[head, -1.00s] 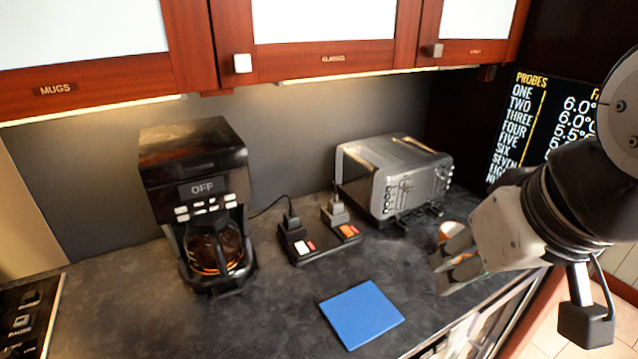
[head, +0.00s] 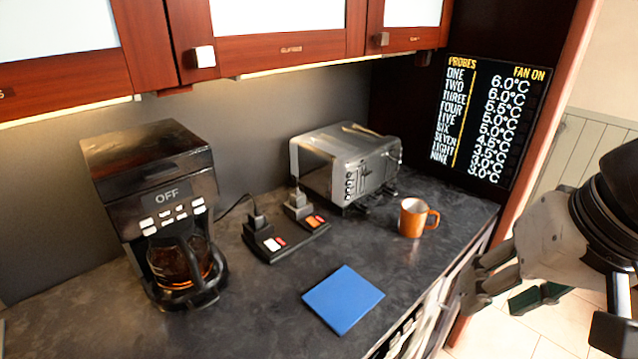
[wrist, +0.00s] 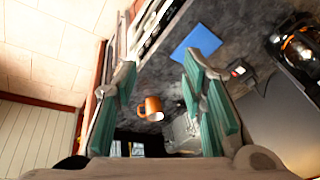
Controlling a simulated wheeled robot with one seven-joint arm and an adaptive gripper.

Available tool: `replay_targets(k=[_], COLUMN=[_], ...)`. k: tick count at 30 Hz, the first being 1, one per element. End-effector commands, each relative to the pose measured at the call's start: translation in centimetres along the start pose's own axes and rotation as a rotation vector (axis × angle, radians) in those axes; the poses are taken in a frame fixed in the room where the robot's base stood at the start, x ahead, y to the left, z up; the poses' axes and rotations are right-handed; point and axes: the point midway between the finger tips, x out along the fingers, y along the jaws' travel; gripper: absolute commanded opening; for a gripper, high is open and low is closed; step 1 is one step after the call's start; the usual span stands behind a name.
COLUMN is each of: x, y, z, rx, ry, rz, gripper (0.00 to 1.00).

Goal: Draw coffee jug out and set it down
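The coffee jug (head: 180,262) is glass with a dark handle and amber liquid low inside. It sits in the black coffee maker (head: 150,180), whose display reads OFF, at the left of the counter. Part of the jug shows at the right edge of the wrist view (wrist: 301,48). A flat blue square mat (head: 343,299) lies on the counter to the right of the coffee maker. My gripper (head: 499,301) is at the right, beyond the counter's front edge and far from the jug. Its green-padded fingers (wrist: 160,90) are spread apart with nothing between them in contact.
A power strip (head: 285,240) with plugs lies between the coffee maker and the silver toaster (head: 345,165). An orange mug (head: 412,217) stands near the counter's right end. Wall cabinets (head: 290,45) overhang the back. The counter around the blue mat is clear.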

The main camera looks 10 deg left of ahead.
Motion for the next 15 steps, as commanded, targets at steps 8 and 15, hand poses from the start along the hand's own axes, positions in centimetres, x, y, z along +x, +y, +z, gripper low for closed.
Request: replay_targets(k=[8, 15], x=[7.6, 13.1], y=[-8.4, -15.9], z=[-1.4, -2.7], rx=[0.242, 0.48], ry=[-0.406, -0.754], rz=[-0.225, -0.385], gripper=[0.38, 0.38])
